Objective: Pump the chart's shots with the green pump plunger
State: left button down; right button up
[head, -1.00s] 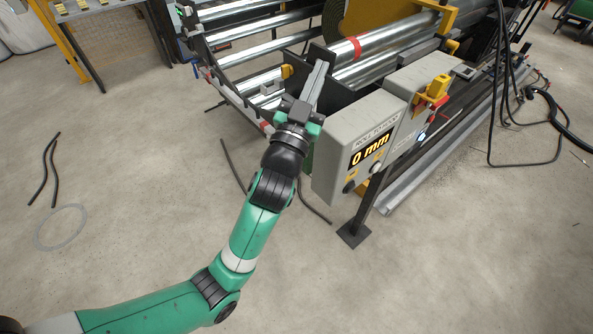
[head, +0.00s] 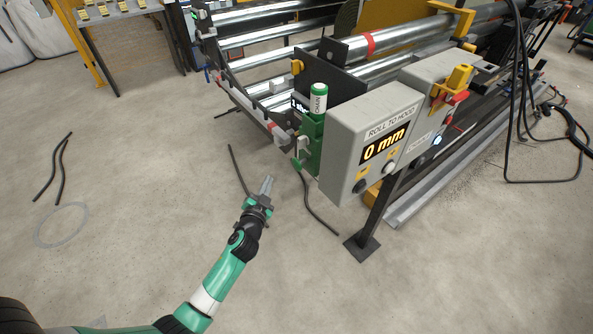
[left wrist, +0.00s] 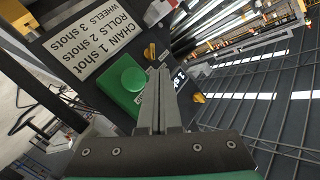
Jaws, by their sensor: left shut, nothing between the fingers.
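The green pump (head: 313,145) is fixed beside the grey control box, with a plunger (head: 320,90) on top and a white label reading CHAIN. The round plunger top also shows in the left wrist view (left wrist: 127,73). The chart (left wrist: 97,38) there reads CHAIN 1 shot, ROLLS 2 shots, WHEELS 3 shots. A small dark display (left wrist: 180,77) next to the plunger is partly hidden by my fingers; a "1" and an "s" show. My left gripper (head: 268,182) is shut and empty, in front of and apart from the pump. My right gripper is not in view.
The control box (head: 372,140) reads ROLL TO HOOD, 0 mm. Metal rollers (head: 262,41) and a dark side plate (head: 330,65) stand behind the pump. Black hoses (head: 318,210) lie on the floor.

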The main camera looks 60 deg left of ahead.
aim_at(297, 164)
pick_arm(q)
jog(key=shift+s+a+f, duration=0.4)
jog(key=shift+s+a, duration=0.1)
jog(key=shift+w, duration=0.1)
jog(key=w+b, duration=0.5)
jog(key=w, duration=0.3)
jog(key=shift+w+a, duration=0.25)
jog(key=shift+w, duration=0.1)
dwell(1.6)
